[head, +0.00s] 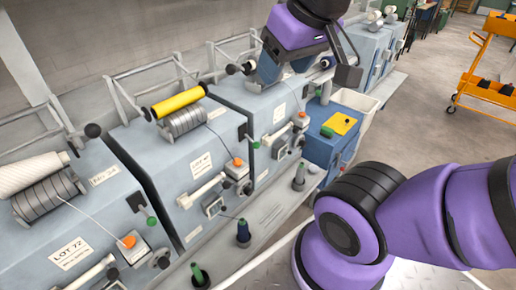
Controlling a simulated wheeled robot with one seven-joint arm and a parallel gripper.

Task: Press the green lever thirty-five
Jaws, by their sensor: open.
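Several grey spinning machines stand in a row. A green-knobbed lever (152,221) is on the nearest machine's right side, and another green-knobbed lever (256,145) is on the second machine. My gripper (308,75) is open and empty, above the third machine at the upper middle. It hides part of that machine, and any lever there is not visible.
Guide rails (150,72), a yellow roller (178,102) and grey rollers (44,195) top the machines. Bobbins (243,232) stand on the front ledge. A white bin (357,100) is beyond the blue box. An orange cart (484,62) stands at the far right, with open floor before it.

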